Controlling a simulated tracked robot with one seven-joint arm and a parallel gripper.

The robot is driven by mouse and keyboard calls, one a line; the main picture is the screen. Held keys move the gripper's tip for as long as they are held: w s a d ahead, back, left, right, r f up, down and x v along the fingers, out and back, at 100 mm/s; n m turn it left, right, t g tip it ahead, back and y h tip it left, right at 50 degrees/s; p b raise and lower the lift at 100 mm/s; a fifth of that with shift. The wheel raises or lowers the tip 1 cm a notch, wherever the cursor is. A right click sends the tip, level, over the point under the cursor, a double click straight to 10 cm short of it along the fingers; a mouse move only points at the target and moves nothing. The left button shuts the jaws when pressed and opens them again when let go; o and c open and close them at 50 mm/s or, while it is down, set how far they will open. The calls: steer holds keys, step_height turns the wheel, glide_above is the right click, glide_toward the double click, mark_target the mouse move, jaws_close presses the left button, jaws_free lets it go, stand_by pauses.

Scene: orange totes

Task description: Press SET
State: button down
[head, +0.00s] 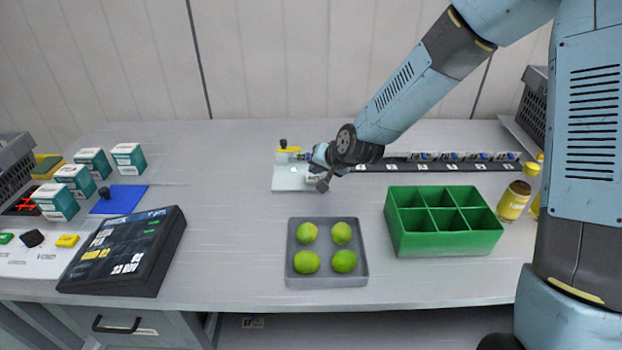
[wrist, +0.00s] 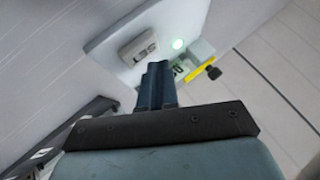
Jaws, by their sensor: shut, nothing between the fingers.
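My gripper (head: 322,182) is shut and empty, low over the white plate (head: 290,180) at the back middle of the table. In the wrist view the shut fingers (wrist: 157,85) point at the same plate (wrist: 110,38). I cannot read the word SET anywhere. I cannot tell whether the fingertips touch anything.
A dark strip (head: 400,166) with several small items runs right from the plate. In front are a grey tray (head: 292,270) of limes and a green divided box (head: 445,243). A dark screen (head: 125,250), several cartons (head: 128,158) and a white button panel (head: 30,264) stand left.

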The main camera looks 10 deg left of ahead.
mark_target(317, 179)
steer(key=shift+f, duration=0.85)
stand_by(0.9)
steer(key=shift+r, duration=0.1)
steer(key=shift+w+r, duration=0.1)
steer(key=shift+r, duration=0.75)
steer(key=shift+r, duration=2.5)
